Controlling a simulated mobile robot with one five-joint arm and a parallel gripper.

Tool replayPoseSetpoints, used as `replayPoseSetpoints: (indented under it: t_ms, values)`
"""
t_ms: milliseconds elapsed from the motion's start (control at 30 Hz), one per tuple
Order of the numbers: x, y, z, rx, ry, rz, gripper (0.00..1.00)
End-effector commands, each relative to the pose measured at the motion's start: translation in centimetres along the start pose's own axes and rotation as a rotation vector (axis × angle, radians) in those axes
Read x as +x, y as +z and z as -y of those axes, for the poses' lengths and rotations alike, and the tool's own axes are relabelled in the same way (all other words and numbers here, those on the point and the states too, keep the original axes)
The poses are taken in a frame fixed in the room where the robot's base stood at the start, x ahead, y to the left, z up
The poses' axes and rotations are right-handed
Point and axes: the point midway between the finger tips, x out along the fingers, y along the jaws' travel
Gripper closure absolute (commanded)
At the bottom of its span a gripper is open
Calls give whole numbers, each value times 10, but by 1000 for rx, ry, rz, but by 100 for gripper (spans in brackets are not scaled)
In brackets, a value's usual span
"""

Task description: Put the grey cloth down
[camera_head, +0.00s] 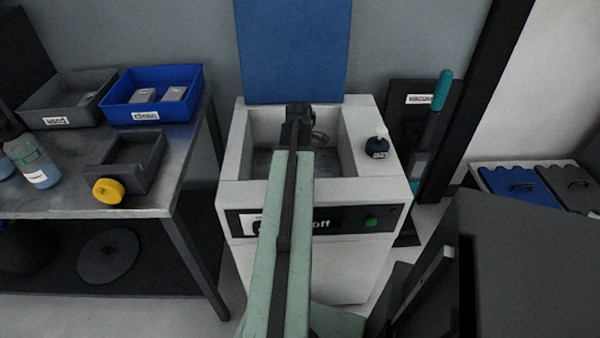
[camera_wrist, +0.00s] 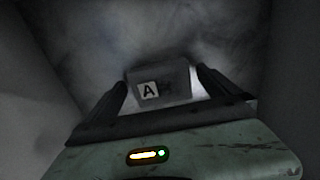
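The grey cloth (camera_wrist: 172,82) is a small folded block with a white label "A". In the wrist view it sits between the fingertips of my gripper (camera_wrist: 160,80), with a finger at each side. A pale lit surface shows around it; whether the cloth touches that surface is unclear. In the head view my gripper (camera_head: 297,128) reaches down into the open well of the white machine (camera_head: 231,160), and the cloth is hidden there behind my arm.
A blue "clean" bin (camera_head: 113,112) with two grey blocks and a grey "used" bin (camera_head: 30,117) stand on the left bench. The raised blue lid (camera_head: 292,50) is behind.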

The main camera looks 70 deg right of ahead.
Motion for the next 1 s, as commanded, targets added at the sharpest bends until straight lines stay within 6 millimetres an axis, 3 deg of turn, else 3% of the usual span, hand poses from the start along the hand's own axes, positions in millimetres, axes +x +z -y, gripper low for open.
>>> replayPoseSetpoints:
  t_ms: [267, 467, 800, 1000]
  values:
    - [-9, 0, 0, 1, 0, 0, 0]
    - [-42, 1, 0, 1, 0, 0, 0]
    - [-115, 1, 0, 2, 0, 0, 0]
    - [-126, 1, 0, 2, 0, 0, 0]
